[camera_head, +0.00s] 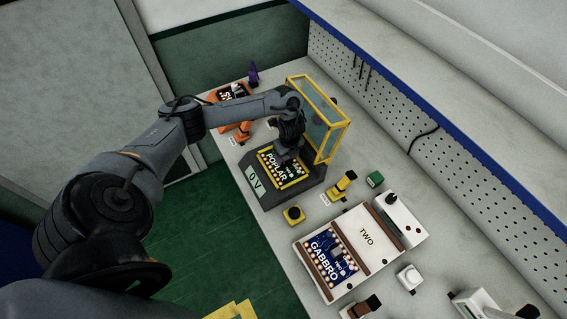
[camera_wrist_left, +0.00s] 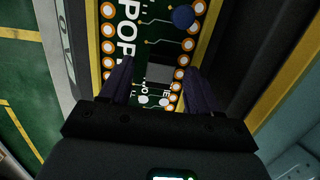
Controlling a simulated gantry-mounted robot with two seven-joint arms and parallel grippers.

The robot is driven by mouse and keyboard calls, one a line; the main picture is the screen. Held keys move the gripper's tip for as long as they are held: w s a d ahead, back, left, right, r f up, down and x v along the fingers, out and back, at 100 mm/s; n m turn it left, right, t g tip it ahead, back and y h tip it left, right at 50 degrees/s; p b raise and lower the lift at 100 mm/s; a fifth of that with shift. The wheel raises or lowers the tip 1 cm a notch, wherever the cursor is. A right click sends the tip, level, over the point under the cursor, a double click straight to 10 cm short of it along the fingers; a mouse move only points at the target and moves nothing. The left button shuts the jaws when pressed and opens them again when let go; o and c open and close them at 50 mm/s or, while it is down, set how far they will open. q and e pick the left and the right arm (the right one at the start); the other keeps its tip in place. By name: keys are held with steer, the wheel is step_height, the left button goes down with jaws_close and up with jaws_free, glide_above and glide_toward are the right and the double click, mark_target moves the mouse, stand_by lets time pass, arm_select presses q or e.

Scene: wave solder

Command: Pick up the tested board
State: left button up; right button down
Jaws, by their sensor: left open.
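A dark board labelled POPLAR (camera_head: 274,166) lies in a black test fixture (camera_head: 265,204) with a yellow rim. The fixture's front display reads 0 V (camera_head: 255,182), and its yellow-framed clear cover (camera_head: 325,115) stands raised. My left gripper (camera_head: 286,155) is right over the board's far right part. In the left wrist view the left gripper (camera_wrist_left: 152,80) is open, its two purple-grey fingers above the board (camera_wrist_left: 150,45), with a dark square chip (camera_wrist_left: 160,70) between them. Whether the fingers touch the board cannot be told. My right gripper is not seen.
A blue board labelled GABBRO (camera_head: 330,257) sits in a tray marked TWO (camera_head: 366,237) at the right. A yellow button box (camera_head: 293,214) and a yellow tool (camera_head: 343,184) stand between. An orange item (camera_head: 243,131) and another dark board (camera_head: 232,92) lie beyond the fixture.

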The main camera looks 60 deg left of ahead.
arm_select(q)
steer(key=shift+a+f, duration=0.1)
steer(key=shift+f, duration=0.15)
steer(key=shift+c, duration=0.3)
jaws_close()
